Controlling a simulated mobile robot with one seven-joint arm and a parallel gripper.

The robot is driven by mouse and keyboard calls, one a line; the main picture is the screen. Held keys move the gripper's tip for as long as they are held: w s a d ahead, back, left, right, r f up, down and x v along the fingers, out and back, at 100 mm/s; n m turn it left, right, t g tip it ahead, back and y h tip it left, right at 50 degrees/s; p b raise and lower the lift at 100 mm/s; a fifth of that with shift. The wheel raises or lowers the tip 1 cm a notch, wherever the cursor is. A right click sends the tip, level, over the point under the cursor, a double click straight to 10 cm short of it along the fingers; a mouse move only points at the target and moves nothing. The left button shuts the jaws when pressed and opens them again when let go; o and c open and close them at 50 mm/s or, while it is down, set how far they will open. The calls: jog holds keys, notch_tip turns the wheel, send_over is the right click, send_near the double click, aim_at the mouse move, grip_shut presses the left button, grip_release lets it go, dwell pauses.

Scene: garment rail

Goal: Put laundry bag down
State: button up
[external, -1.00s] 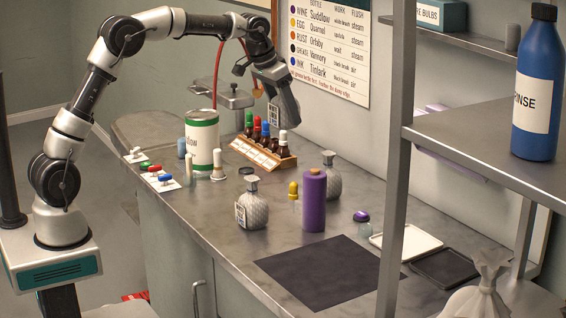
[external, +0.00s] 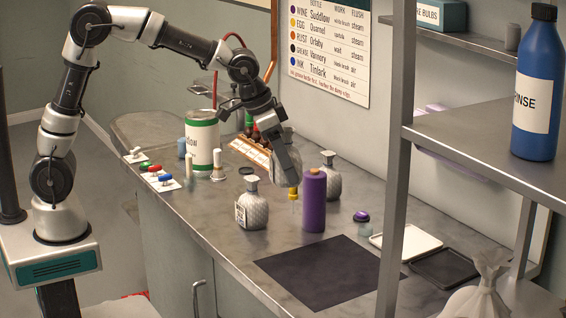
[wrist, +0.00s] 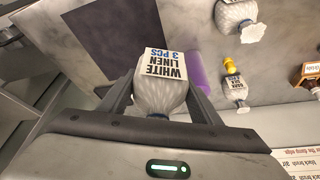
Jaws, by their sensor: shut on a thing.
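The laundry bag (wrist: 158,97) is a pale rounded bag with a white label reading "WHITE LINEN 3 PCS". It sits between the two fingers of my gripper (wrist: 160,88), which is shut on it. In the external view my gripper (external: 291,172) is above the counter, behind and left of the purple bottle (external: 314,205). There my gripper and wrist hide most or all of the held bag. In the wrist view the dark mat (wrist: 105,30) lies on the counter beyond the bag, to the upper left.
Two quilted grey bags with pale tops, one at front (external: 252,212) and one behind (external: 331,182), stand near the purple bottle. A yellow-capped dropper (external: 293,193) is close to my gripper. The dark mat (external: 318,272) is bare. White (external: 408,241) and black (external: 445,266) trays lie right.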

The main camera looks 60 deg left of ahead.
notch_tip(320, 180, down, 17)
jog(key=shift+f+b, duration=0.15)
jog(key=shift+b, duration=0.5)
jog(key=shift+f, duration=0.15)
jog(key=o, duration=1.2)
jog(key=shift+s+r, duration=0.1)
jog(key=shift+r, duration=0.35)
jog(key=p+v, duration=0.1)
jog(key=v, duration=1)
jog(key=shift+s, duration=0.25)
jog(key=shift+r, duration=0.15)
